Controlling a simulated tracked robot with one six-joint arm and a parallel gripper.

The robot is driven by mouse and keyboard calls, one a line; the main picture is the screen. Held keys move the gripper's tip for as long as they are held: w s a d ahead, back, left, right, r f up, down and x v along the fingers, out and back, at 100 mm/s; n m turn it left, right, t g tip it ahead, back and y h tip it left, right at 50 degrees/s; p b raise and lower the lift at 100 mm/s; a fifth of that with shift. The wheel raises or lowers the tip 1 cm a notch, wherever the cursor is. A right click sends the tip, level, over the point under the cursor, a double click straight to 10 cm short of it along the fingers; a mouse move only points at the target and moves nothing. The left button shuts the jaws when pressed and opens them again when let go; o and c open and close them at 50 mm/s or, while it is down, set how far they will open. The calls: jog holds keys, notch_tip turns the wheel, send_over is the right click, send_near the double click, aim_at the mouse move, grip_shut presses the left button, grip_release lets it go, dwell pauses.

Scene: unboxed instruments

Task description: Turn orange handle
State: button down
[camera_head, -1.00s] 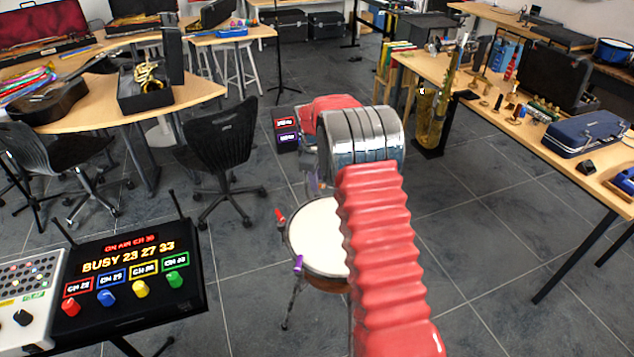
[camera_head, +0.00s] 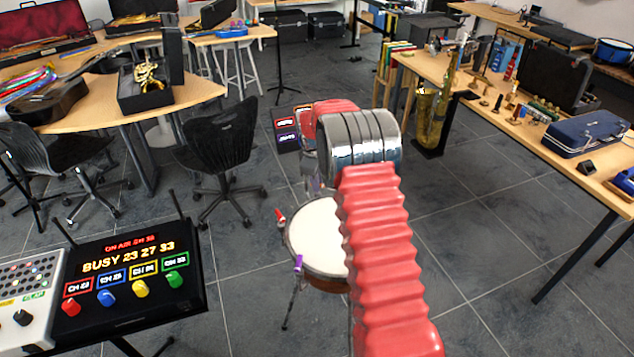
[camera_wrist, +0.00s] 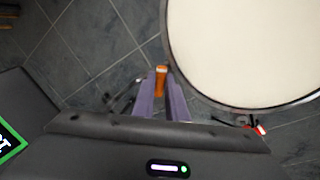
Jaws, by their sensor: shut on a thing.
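The orange handle (camera_wrist: 161,77) is a small upright tab beside the drum's rim in the wrist view. The two purple-grey fingers of my gripper (camera_wrist: 160,88) lie on either side of it and are shut on it. The drum (camera_wrist: 245,50) has a pale round head and dark rim, and fills the upper right of that view. In the head view the drum (camera_head: 314,232) stands on legs, partly covered by my red arm. My fingers and the orange handle are hidden there behind the arm.
A red handle (camera_head: 280,216) and a purple handle (camera_head: 298,263) sit on the drum's rim. A black chair (camera_head: 222,140) stands behind, left. A panel with coloured knobs (camera_head: 125,285) is at front left. A wooden table (camera_head: 560,150) is at right, with open floor between.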

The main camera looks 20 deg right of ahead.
jog(key=shift+m, duration=0.5)
jog(key=m, duration=0.2)
jog(key=shift+w+a+m, duration=0.1)
jog(key=shift+m, duration=0.2)
jog(key=m+g, duration=0.1)
jog(key=m, duration=0.3)
jog(key=shift+m+h, duration=0.3)
jog(key=shift+h, duration=0.1)
jog(key=m+g, duration=0.1)
jog(key=m, duration=0.2)
jog(key=shift+w+m, duration=0.1)
jog(key=shift+m, duration=0.2)
jog(key=shift+w+m+g, duration=0.1)
jog(key=shift+m+g, duration=0.2)
jog(key=shift+m, duration=1.7)
jog(key=c, duration=1.8)
grip_release()
